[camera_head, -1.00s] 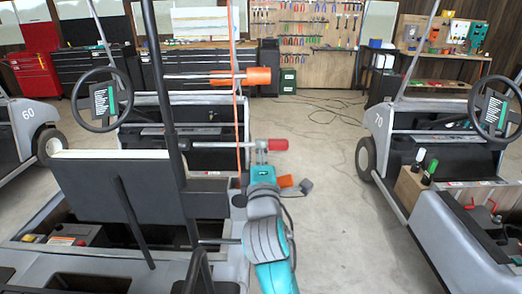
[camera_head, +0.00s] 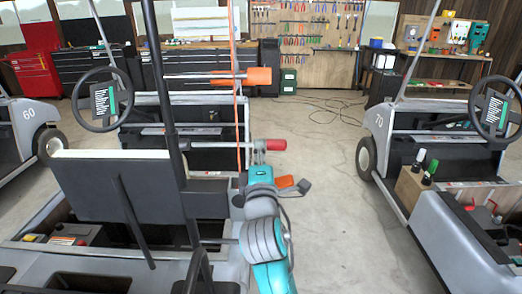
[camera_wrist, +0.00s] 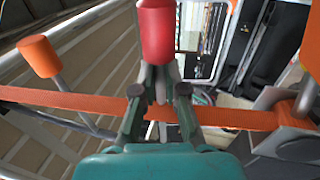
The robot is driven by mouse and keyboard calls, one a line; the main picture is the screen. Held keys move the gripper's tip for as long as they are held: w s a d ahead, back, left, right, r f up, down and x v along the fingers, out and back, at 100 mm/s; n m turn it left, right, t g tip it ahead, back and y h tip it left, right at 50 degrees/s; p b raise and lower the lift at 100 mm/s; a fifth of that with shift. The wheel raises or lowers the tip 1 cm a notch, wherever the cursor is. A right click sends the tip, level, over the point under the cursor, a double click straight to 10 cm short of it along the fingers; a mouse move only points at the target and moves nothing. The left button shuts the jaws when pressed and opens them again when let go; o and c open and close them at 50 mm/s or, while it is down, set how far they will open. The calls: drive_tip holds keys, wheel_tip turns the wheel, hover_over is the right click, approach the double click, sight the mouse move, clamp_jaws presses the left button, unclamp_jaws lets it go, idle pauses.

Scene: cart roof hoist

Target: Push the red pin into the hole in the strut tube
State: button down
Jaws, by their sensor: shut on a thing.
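The red pin (camera_head: 276,145) shows its red cylindrical head in the head view, lying level with the head to the right. In the wrist view the red pin (camera_wrist: 156,30) is upright in the picture, top centre. My gripper (camera_head: 257,152) is shut on it just left of the head; in the wrist view my gripper (camera_wrist: 160,88) has both fingers on the pale shaft. A dark upright tube (camera_head: 167,90) stands to the left and looks like the strut tube. Its hole is not visible, and I cannot tell whether the pin's tip is in it.
An orange strap (camera_head: 236,120) hangs close to my gripper and crosses the wrist view (camera_wrist: 80,101). An orange-ended rod (camera_head: 258,76) sticks out above. A steering wheel (camera_head: 101,98) is at left. A second cart (camera_head: 440,225) stands right, with clear floor (camera_head: 335,200) between.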

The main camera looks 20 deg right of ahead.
drive_tip(key=shift+w+a, duration=0.3)
drive_tip(key=shift+a, duration=0.7)
drive_tip(key=shift+w+a, duration=0.3)
drive_tip(key=shift+a, duration=0.65)
drive_tip(key=c, duration=1.2)
unclamp_jaws()
drive_tip(key=shift+o, duration=0.2)
drive_tip(key=v, duration=1.2)
drive_tip(key=shift+f, duration=0.15)
